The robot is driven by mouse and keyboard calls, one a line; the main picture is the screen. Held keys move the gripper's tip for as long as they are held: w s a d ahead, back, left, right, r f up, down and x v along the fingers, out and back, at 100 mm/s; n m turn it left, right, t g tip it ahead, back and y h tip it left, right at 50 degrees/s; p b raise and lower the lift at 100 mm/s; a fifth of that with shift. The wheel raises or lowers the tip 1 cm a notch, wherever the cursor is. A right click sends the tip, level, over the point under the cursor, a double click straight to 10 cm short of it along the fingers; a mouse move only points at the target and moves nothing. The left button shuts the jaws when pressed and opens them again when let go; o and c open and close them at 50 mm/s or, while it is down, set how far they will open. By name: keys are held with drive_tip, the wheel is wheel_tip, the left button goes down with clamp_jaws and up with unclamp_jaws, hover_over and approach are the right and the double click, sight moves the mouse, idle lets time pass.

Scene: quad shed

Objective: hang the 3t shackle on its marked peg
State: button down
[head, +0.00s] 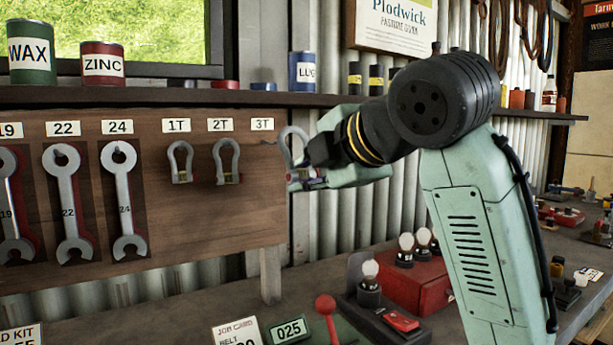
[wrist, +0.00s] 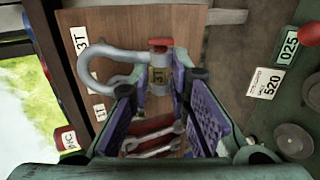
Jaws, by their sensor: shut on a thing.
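The 3T shackle (head: 292,136) is a grey bow with a red-ended pin, held upright with its bow on top. In the wrist view the shackle (wrist: 95,62) shows a yellow 3T tag, and its bow points left. My gripper (head: 308,174) is shut on its pin end; in the wrist view the purple-padded fingers of my gripper (wrist: 160,88) lie either side of it. The 3T label (head: 262,124) is at the board's right edge. A small peg (head: 268,142) shows below it, just left of the bow. I cannot tell whether they touch.
The wooden board (head: 200,245) also holds a 1T shackle (head: 181,162), a 2T shackle (head: 227,161) and several spanners (head: 123,200). A shelf (head: 190,98) with tins runs above. The bench below carries a red box (head: 418,285), bulbs and a red lever (head: 327,312).

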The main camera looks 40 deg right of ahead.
drive_tip(key=r+x, duration=0.2)
drive_tip(key=x, duration=0.6)
drive_tip(key=shift+x, duration=0.8)
idle(0.6)
drive_tip(key=c, duration=1.4)
unclamp_jaws()
drive_tip(key=v, duration=1.2)
